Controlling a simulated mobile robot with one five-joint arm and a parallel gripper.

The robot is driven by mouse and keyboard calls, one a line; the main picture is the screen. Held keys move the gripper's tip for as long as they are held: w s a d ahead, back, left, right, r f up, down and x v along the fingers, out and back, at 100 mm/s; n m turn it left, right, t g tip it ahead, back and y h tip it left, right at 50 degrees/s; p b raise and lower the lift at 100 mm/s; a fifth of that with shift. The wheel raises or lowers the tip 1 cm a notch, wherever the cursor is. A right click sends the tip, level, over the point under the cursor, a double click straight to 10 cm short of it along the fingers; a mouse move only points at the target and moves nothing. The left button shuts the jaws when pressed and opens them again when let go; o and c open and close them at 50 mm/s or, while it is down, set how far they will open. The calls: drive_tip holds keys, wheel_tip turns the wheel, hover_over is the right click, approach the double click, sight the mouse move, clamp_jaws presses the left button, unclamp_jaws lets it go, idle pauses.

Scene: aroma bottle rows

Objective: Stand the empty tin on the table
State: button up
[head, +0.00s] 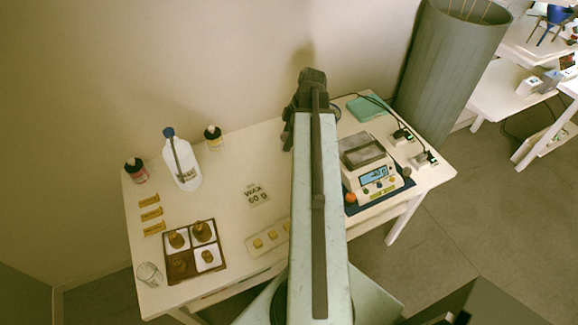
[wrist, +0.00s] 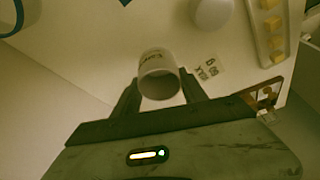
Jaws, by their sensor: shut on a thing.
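The tin (wrist: 158,62) is a pale, short cylinder with lettering on its side, seen in the wrist view. Its open mouth faces my camera and its inside looks dark and empty. My gripper (wrist: 160,90) is shut on it, one finger on each side. In the head view my gripper (head: 311,78) is at the back of the table (head: 235,185), and my arm hides the tin there. I cannot tell whether the tin touches the table.
A strip of yellow blocks (head: 267,240) and a brown divided tray (head: 196,250) lie in front. A scale (head: 375,177) stands right; a white bottle (head: 182,165) and small bottles stand left.

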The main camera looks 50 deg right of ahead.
wheel_tip(320, 180, down, 10)
drive_tip(key=b, duration=0.9)
drive_tip(key=shift+f, duration=0.1)
drive_tip(key=shift+r, duration=0.25)
drive_tip(key=shift+f, duration=0.2)
drive_tip(key=o, duration=1.5)
drive_tip(key=shift+c, duration=0.2)
drive_tip(key=shift+r, duration=0.1)
drive_tip(key=p+v, duration=1.1)
drive_tip(key=v, duration=0.1)
drive_tip(key=shift+p, duration=0.3)
drive_tip(key=shift+r, duration=0.1)
